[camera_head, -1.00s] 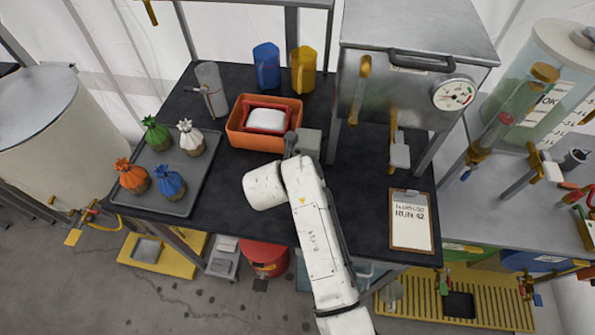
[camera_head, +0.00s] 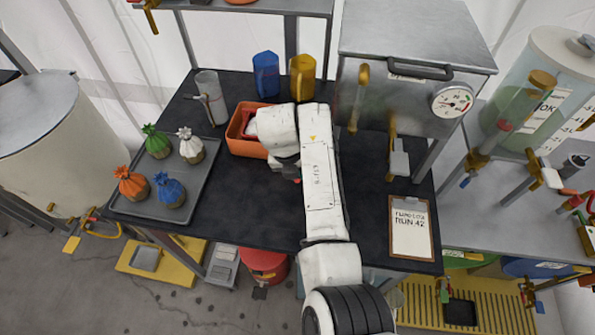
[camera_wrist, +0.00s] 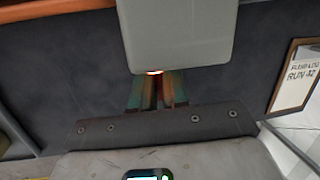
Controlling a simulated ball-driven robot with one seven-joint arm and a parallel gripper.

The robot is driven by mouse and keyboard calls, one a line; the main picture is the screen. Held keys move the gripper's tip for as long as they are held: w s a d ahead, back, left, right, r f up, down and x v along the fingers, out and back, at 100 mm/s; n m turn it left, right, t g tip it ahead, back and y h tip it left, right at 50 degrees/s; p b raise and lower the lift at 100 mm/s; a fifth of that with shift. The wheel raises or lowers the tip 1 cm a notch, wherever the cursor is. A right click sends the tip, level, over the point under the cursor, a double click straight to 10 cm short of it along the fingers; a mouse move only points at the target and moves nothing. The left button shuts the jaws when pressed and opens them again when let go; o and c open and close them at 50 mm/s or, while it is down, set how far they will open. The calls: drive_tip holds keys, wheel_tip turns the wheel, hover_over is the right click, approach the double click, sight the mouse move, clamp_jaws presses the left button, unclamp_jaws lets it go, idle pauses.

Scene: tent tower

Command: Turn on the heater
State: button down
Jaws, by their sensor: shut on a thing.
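A plain grey box (camera_wrist: 178,35), which looks like the heater, fills the upper middle of the wrist view. A small orange-red light (camera_wrist: 155,72) glows at its near edge. My gripper (camera_wrist: 157,88) is at that edge, its teal and brown fingers close together below the light. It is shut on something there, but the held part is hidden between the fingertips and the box. In the head view my white arm covers the box, and the fingertips cannot be made out.
An orange bin (camera_head: 240,147) with a white-and-red packet stands left of my arm. A tray (camera_head: 195,198) with several tied pouches is further left. A clipboard (camera_head: 410,228) lies at right. Blue (camera_head: 266,72) and yellow (camera_head: 302,76) jugs stand behind.

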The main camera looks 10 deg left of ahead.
drive_tip(key=shift+s+f, duration=0.15)
drive_tip(key=shift+f, duration=0.05)
drive_tip(key=c, duration=1.1)
unclamp_jaws()
drive_tip(key=shift+r, duration=0.1)
drive_tip(key=shift+r, duration=0.1)
drive_tip(key=b+v, duration=0.1)
drive_tip(key=v, duration=0.9)
drive_tip(key=shift+r+b, duration=0.25)
drive_tip(key=shift+b, duration=0.05)
